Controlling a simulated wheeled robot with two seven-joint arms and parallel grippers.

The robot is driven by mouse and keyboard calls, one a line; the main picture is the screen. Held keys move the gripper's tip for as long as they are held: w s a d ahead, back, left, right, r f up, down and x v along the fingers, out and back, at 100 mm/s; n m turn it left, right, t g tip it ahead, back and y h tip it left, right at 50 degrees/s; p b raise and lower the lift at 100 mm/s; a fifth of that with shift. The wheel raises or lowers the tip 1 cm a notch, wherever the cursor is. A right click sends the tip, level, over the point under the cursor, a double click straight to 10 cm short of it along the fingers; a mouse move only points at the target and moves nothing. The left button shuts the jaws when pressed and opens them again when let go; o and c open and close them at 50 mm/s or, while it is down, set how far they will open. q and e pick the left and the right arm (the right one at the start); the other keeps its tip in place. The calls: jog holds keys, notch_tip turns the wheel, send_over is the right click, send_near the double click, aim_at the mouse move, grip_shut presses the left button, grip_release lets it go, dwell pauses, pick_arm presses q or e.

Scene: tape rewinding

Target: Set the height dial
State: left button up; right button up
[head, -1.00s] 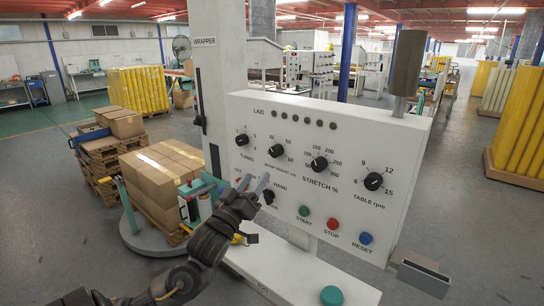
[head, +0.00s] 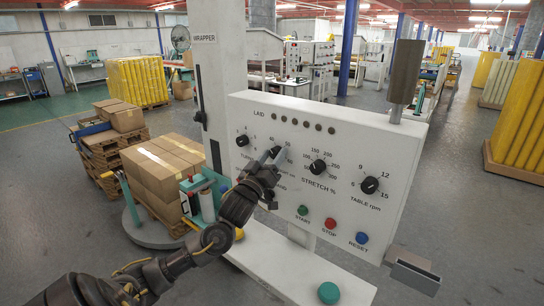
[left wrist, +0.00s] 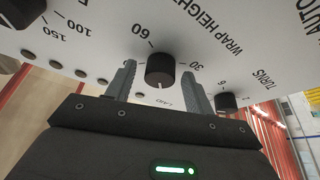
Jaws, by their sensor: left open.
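The height dial is a black knob (left wrist: 160,69) labelled WRAP HEIGHT, with 30 and 60 marks beside it in the left wrist view. In the head view it (head: 276,151) is partly hidden by my left gripper (head: 269,159). In the left wrist view my left gripper (left wrist: 161,82) is open, with one finger on each side of the dial. I cannot tell whether the fingers touch it. The white control panel (head: 345,130) carries the dial. My right gripper is not in view.
On the panel, the turns dial (head: 242,140) is left of the height dial, and the stretch dial (head: 318,167) and table rpm dial (head: 370,185) are right. Green start (head: 302,210), red stop (head: 330,223) and blue reset (head: 362,238) buttons sit below. A carton stack (head: 163,170) stands left.

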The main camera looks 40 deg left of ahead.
pick_arm(q)
jog(key=shift+c, duration=0.3)
jog(key=c, duration=0.9)
